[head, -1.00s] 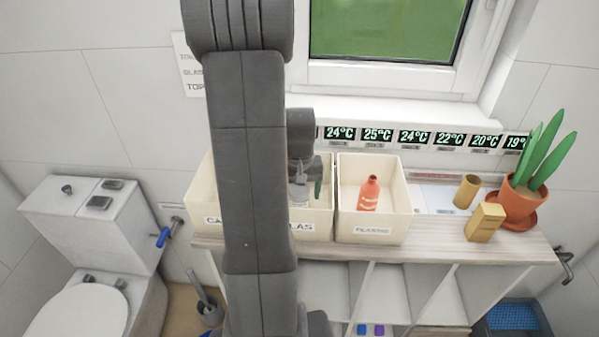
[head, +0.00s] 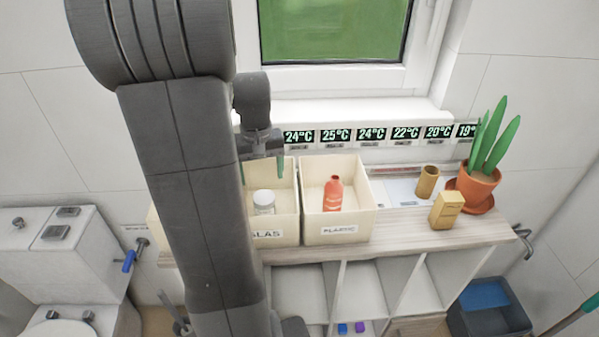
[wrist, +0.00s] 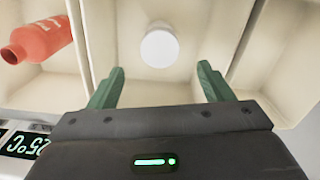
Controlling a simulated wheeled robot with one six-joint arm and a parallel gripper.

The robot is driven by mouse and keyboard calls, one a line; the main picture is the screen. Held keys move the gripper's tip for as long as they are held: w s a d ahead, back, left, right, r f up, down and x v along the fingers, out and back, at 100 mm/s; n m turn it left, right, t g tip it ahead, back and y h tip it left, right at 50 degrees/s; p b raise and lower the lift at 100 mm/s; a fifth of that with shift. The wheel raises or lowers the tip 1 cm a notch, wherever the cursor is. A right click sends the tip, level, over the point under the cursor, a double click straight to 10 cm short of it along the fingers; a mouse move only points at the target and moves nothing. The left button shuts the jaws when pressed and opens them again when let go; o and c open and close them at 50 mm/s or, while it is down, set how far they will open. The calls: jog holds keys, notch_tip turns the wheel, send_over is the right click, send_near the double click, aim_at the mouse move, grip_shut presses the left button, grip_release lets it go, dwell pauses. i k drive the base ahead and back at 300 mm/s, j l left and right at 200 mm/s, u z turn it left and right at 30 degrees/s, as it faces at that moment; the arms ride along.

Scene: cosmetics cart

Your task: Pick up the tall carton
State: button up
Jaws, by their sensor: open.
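The tall carton (head: 446,210) is a tan-gold box standing upright at the right of the shelf top, in front of the potted plant. It is not in the wrist view. My gripper (head: 261,168) is open and empty above the glass bin, well to the left of the carton. Its green fingers (wrist: 161,72) show apart in the wrist view, with a white-lidded jar (wrist: 159,48) below and beyond them.
The jar (head: 264,202) stands in the glass bin (head: 283,236). A red bottle (head: 333,194) is in the plastic bin (head: 338,233). A tan cup (head: 427,182) and a potted plant (head: 474,188) stand close to the carton. The shelf top (head: 400,232) before the plastic bin's right is bare.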

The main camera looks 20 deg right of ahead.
aim_at(447, 206)
jog(key=l+z, duration=0.8)
jog(key=i+l+z, duration=0.1)
jog(key=l+z, duration=0.15)
jog(key=z, duration=0.15)
